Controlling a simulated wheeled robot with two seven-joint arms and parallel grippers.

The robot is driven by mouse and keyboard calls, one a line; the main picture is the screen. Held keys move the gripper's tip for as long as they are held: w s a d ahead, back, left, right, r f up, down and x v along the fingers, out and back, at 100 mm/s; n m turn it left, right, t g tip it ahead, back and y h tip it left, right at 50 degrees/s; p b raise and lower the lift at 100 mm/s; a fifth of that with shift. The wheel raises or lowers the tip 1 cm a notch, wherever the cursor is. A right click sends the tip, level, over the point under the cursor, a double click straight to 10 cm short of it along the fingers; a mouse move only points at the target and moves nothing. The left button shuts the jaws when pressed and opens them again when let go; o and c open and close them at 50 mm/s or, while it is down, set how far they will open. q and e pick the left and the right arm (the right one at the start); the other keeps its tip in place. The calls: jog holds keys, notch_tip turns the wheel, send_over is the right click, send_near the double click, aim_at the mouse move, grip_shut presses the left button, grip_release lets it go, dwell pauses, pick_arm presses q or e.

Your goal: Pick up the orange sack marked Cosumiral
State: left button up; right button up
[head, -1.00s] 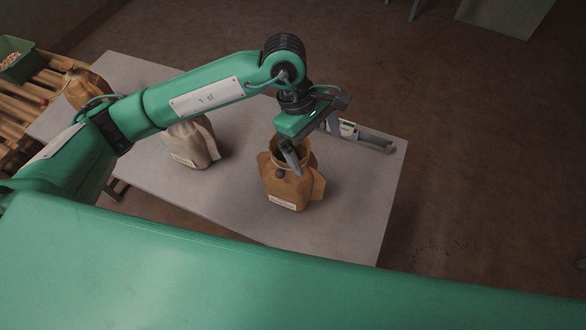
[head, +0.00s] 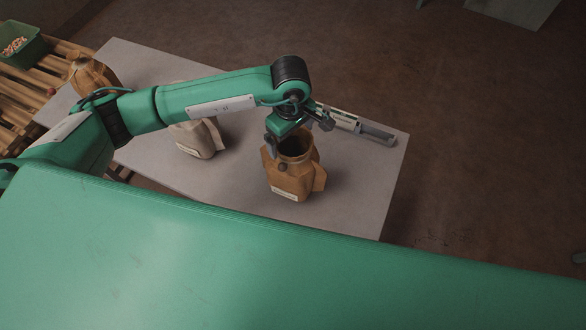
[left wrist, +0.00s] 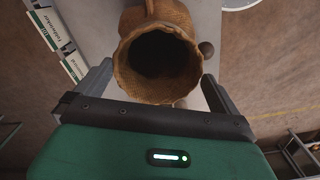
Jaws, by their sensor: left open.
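An orange-brown sack (head: 290,182) with an open round mouth stands upright near the right end of the grey table. Its white label is too small to read in the head view. My left gripper (head: 298,136) is open at the sack's top, partly hidden by its own wrist. In the left wrist view the sack's mouth (left wrist: 158,62) lies between the two spread fingers (left wrist: 152,90), with a gap on each side. I cannot tell how low the fingertips are beside it. My right gripper is not in view.
A pale sack (head: 197,140) stands on the table (head: 232,190) to the left, partly behind my arm. Another brown sack (head: 92,76) and a green bin (head: 22,48) are at the far left by a slatted wooden rack (head: 20,100). Labelled white items (head: 345,121) lie at the table's back edge.

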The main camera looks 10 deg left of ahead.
aim_at(293, 152)
pick_arm(q)
jog(key=shift+f+p, duration=0.25)
jog(key=shift+p, duration=0.15)
jog(key=f, duration=0.1)
jog(key=f+p, duration=0.2)
jog(key=shift+d, duration=0.25)
jog(key=shift+f, duration=0.7)
jog(key=c, duration=1)
